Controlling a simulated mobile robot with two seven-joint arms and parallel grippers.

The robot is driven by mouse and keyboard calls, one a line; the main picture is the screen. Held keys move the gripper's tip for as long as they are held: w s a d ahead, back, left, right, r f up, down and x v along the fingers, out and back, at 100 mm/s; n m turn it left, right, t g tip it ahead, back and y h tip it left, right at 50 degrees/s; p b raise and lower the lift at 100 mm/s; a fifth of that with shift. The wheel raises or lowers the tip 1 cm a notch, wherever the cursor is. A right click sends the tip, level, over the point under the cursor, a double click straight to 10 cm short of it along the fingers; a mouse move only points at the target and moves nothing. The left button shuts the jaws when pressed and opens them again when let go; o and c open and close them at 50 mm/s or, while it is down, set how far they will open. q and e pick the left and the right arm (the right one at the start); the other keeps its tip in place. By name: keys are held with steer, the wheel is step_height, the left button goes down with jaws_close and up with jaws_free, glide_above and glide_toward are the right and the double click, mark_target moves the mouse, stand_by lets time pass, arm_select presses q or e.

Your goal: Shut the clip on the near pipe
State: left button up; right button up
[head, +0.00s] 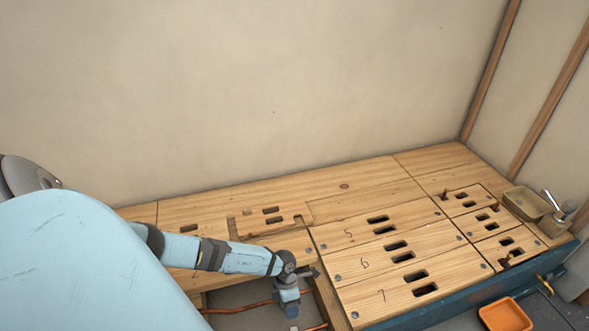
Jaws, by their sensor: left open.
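Two thin copper pipes show in the opening in the wooden floor. The far pipe (238,309) runs to the left of my left gripper, and a short piece of the near pipe (317,327) shows at the bottom edge. No clip can be made out on either pipe; my arm and the frame edge hide parts of them. My left gripper (291,312) points down over the opening, close to the pipes. It is open, and I see nothing in it. My right gripper is not in view.
Numbered wooden boards (400,257) with paired slots lie right of the opening. A tan basin (526,203) with a tap stands at the far right. An orange tray (505,315) lies at the bottom right. A plain wall (250,90) rises behind.

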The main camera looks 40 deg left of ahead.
mark_target(294, 328)
arm_select(q)
steer(key=b+x, duration=0.3)
steer(key=x, duration=0.5)
steer(key=shift+d+f, duration=0.1)
steer(key=shift+f, duration=0.15)
steer(key=shift+d+f+b, duration=0.15)
steer(key=shift+f+b, duration=0.15)
steer(key=shift+b, duration=0.05)
steer(key=shift+s+f, duration=0.1)
steer(key=shift+f, duration=0.05)
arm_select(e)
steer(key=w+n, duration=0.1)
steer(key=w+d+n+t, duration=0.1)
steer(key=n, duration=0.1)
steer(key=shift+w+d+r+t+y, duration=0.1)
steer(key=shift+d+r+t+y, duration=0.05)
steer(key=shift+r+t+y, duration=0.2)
